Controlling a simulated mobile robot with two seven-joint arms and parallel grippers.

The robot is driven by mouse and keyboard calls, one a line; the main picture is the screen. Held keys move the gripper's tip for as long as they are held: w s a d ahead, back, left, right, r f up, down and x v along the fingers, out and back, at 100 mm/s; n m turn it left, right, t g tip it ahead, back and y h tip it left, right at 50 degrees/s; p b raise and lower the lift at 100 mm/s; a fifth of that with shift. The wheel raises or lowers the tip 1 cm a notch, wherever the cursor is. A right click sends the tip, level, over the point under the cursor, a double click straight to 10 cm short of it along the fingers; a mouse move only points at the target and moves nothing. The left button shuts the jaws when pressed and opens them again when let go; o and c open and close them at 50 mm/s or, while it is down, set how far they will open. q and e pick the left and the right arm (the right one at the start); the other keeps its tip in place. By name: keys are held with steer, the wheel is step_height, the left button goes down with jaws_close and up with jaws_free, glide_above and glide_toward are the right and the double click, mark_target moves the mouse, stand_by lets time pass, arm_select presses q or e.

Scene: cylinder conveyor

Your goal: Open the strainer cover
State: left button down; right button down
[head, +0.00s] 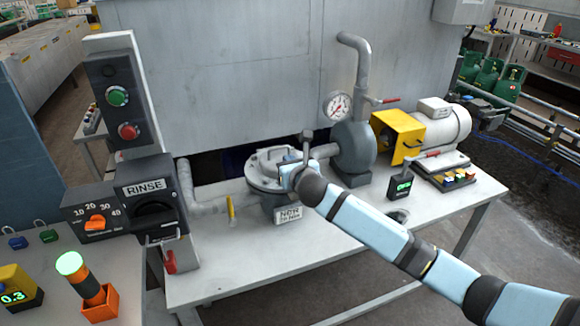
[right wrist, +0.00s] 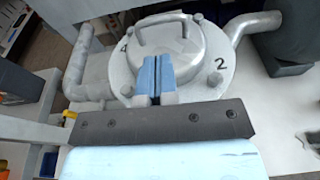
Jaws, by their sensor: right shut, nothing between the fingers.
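The strainer (head: 280,208) stands on the white table, with a grey pipe on each side. Its round grey cover (head: 262,182) lies flat on top; in the right wrist view the cover (right wrist: 193,55) has an arched handle (right wrist: 167,18), and bolts sit around the flange, beside the numbers 4 and 2. My right gripper (head: 287,168) is over the cover's right side and hides part of it. In the right wrist view its blue fingertips (right wrist: 156,75) are together and empty, in front of the handle. I cannot tell whether they touch the cover. My left gripper is not in view.
A pump (head: 354,148) with a gauge (head: 338,106) and a motor (head: 440,128) stand to the right of the strainer. A RINSE switch box (head: 150,205) is at left. A yellow-handled valve (head: 231,208) is on the left pipe. The table front is mostly clear.

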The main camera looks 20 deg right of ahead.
mark_target(279, 158)
steer(key=w, duration=0.2)
steer(key=w+f, duration=0.1)
steer(key=w, duration=0.2)
steer(key=shift+w+a, duration=0.15)
steer(key=shift+w, duration=0.2)
